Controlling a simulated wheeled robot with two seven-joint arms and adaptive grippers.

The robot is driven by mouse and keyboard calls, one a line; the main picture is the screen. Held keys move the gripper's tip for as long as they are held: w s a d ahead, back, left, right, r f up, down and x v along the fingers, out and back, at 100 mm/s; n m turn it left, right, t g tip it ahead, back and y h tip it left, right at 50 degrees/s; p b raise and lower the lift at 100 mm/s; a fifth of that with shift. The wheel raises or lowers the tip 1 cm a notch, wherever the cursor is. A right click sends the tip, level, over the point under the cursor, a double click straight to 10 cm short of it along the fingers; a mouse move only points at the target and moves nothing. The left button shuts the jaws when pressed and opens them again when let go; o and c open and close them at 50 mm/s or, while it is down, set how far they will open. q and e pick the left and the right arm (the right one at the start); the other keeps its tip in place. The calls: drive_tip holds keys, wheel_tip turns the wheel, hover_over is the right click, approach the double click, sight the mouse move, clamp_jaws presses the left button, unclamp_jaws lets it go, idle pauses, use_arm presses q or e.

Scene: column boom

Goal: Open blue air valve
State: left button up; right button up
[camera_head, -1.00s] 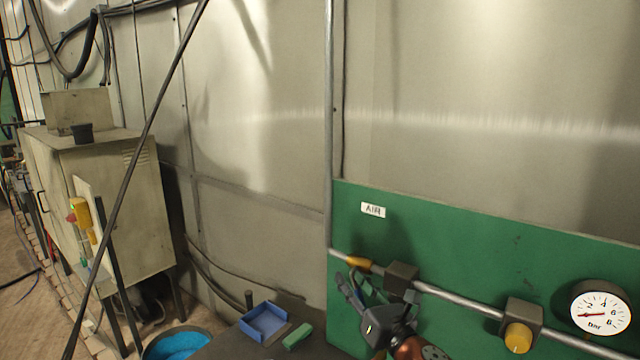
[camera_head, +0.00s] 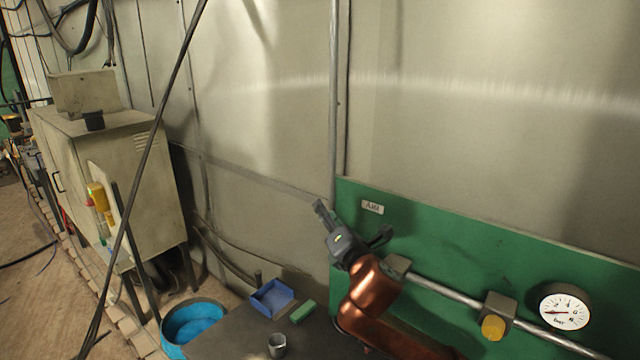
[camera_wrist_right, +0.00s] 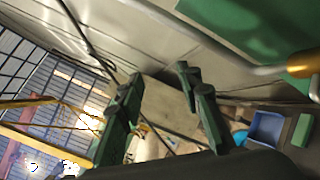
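My right gripper (camera_head: 352,220) is open and empty, in front of the left end of the green panel (camera_head: 450,250), just below the AIR label (camera_head: 372,207). The wrist view shows its two fingers (camera_wrist_right: 160,78) spread with nothing between them. A grey pipe (camera_head: 445,290) runs along the panel, with a dark grey block (camera_head: 398,264) on it partly behind my copper-coloured right arm. I cannot make out a blue valve handle; the pipe's left end is hidden by the gripper and arm. In the wrist view a brass-coloured fitting (camera_wrist_right: 302,64) sits on the pipe. My left gripper is not in view.
A yellow knob (camera_head: 492,327) and a round pressure gauge (camera_head: 565,311) are farther right. A blue tray (camera_head: 271,298), a green block (camera_head: 302,312) and a metal cup (camera_head: 277,345) are on the dark bench below. A blue-lined tub (camera_head: 195,322) and cabinet (camera_head: 110,180) stand left.

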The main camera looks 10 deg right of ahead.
drive_tip(key=shift+m, duration=0.7)
drive_tip(key=r+p, duration=0.1)
drive_tip(key=d+r+p, duration=0.1)
drive_tip(key=r, duration=0.1)
drive_tip(key=w+r+p, duration=0.1)
drive_tip(key=p, duration=0.1)
drive_tip(key=shift+d+r, duration=0.2)
drive_tip(key=shift+d, duration=0.2)
